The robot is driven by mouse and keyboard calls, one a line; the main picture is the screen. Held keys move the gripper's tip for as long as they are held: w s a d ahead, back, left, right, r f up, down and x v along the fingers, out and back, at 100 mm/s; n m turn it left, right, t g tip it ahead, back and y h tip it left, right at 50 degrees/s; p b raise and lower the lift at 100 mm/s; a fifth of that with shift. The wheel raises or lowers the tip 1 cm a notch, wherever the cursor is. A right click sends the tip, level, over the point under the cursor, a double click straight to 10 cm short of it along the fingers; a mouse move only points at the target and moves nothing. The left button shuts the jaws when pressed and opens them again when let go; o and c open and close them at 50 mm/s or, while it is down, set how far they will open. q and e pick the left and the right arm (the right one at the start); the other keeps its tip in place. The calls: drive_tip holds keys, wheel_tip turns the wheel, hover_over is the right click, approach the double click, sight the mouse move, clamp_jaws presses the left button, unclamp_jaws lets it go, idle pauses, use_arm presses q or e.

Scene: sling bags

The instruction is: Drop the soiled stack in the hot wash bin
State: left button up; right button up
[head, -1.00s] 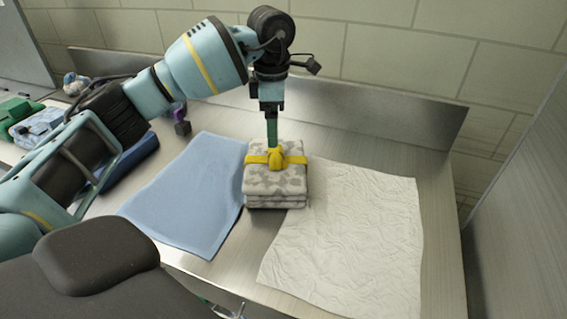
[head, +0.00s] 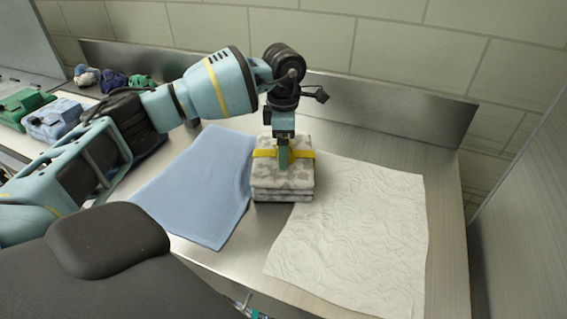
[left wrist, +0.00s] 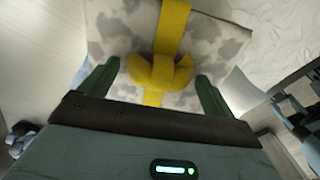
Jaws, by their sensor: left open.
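The soiled stack (head: 283,188) is a pile of folded, grey-blotched cloths tied with a yellow strap that has a knot on top. It sits on the metal table between a blue cloth and a white cloth. My left gripper (head: 283,162) is right over the top of the stack, pointing down. In the left wrist view the stack (left wrist: 115,38) lies below the jaws, and the open green fingers (left wrist: 152,82) stand on either side of the yellow knot (left wrist: 158,72). The fingers look apart from the knot. My right gripper and the hot wash bin are not seen.
A blue cloth (head: 200,185) lies flat left of the stack and a crumpled white sheet (head: 355,235) lies right of it. A metal backsplash (head: 400,110) and tiled wall stand behind. Green (head: 22,106) and light-blue (head: 55,118) folded bundles lie at the far left.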

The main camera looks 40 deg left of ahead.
use_arm(q)
drive_tip(key=c, duration=1.8)
drive_tip(key=shift+r, duration=0.1)
clamp_jaws()
drive_tip(key=shift+r, duration=0.1)
drive_tip(key=shift+r, duration=0.25)
drive_tip(key=r, duration=0.1)
drive_tip(key=s+r, duration=0.1)
drive_tip(key=shift+d+r, duration=0.1)
drive_tip(key=shift+r, duration=0.3)
drive_tip(key=s+d+r+b, duration=0.1)
drive_tip(key=s+d, duration=0.2)
drive_tip(key=s, duration=1.1)
drive_tip(key=shift+s+d+r, duration=0.2)
drive_tip(key=shift+s+d, duration=0.05)
drive_tip(key=shift+d, duration=0.15)
